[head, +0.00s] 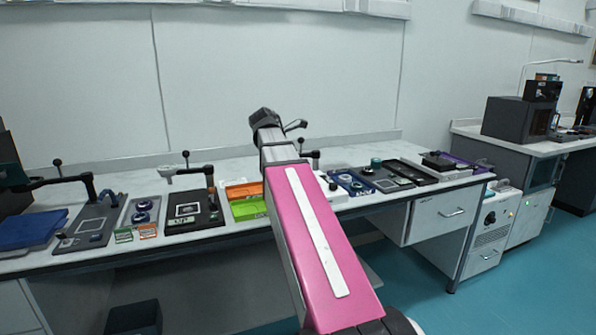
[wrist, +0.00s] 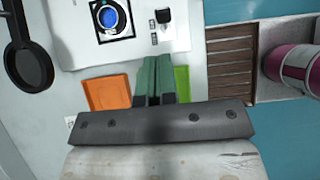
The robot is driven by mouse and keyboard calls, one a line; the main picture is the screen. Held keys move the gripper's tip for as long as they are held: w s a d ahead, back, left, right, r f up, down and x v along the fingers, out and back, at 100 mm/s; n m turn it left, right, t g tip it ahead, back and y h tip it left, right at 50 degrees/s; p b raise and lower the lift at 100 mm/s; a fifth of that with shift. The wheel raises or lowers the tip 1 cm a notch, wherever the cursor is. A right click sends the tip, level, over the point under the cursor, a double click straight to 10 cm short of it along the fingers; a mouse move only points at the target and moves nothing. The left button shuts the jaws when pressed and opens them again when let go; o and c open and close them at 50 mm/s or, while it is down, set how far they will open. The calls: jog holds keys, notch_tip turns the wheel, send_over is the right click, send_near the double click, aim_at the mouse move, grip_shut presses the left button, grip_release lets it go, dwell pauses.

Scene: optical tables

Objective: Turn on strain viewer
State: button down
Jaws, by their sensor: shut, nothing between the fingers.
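A white box with a round blue window in a dark frame (wrist: 110,18) and small black switches (wrist: 163,17) shows at the top of the wrist view. It appears to be the strain viewer; no label is readable, and I cannot tell whether it is on. My gripper (wrist: 159,62) is shut and empty, its greenish fingers pointing at the box's near edge. I cannot tell whether they touch it. In the head view, part of a white box (head: 331,189) shows just right of my pink arm, which hides the rest and my gripper.
An orange tray (wrist: 107,93) and a green tray (wrist: 182,82) lie beside the fingers. A black round part on an arm (wrist: 28,62) is at the left. In the head view, several instruments line the long bench (head: 290,157). Open teal floor (head: 520,262) lies right.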

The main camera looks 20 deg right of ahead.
notch_tip(320, 180, up, 6)
jog(key=a, duration=0.1)
jog(key=shift+a, duration=0.35)
dwell(0.3)
